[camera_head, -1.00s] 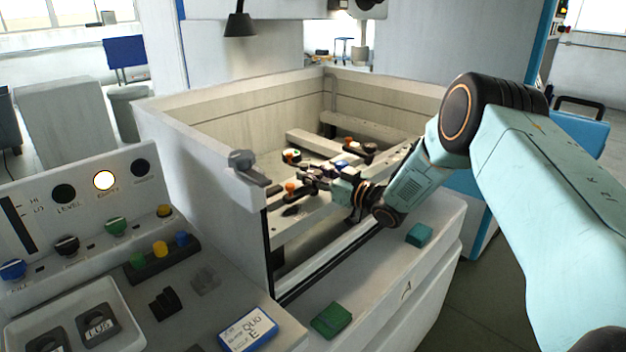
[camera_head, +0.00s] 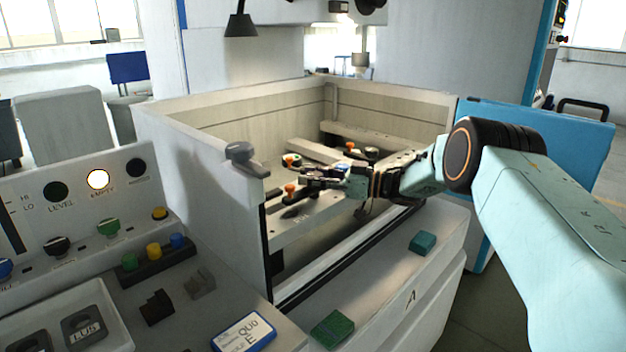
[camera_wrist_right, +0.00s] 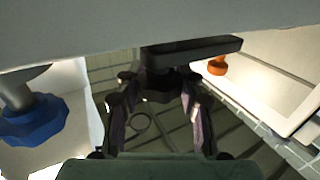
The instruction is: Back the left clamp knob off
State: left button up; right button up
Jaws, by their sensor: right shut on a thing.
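My right gripper (camera_head: 312,171) reaches into the tank (camera_head: 192,171) from the right, among the clamps. In the right wrist view my right gripper (camera_wrist_right: 157,92) is shut on a dark knob (camera_wrist_right: 160,86) beneath a dark bar (camera_wrist_right: 190,50). This appears to be the left clamp knob; the fingers hide much of it. An orange knob (camera_head: 291,188) stands on the near rail, left of the gripper. Two more orange knobs (camera_head: 290,160) (camera_head: 349,145) stand further back. In the wrist view a blue knob (camera_wrist_right: 33,120) is at left, an orange knob (camera_wrist_right: 217,66) at right. My left gripper is not in view.
Green blocks (camera_head: 332,328) (camera_head: 423,243) lie on the front ledge. A control console (camera_head: 60,215) with knobs and a tray (camera_head: 70,325) stands at left. A pale surface (camera_wrist_right: 150,30) lies close across the wrist view's top.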

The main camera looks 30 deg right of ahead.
jog(key=shift+d+r, duration=0.1)
jog(key=shift+r, duration=0.1)
jog(key=o, duration=1.2)
jog(key=shift+s, duration=0.1)
jog(key=shift+c, duration=0.2)
jog(key=shift+o, duration=0.2)
jog(key=shift+f, duration=0.1)
jog(key=v, duration=1.1)
jog(key=shift+s+d, duration=0.25)
jog(key=shift+s, duration=0.05)
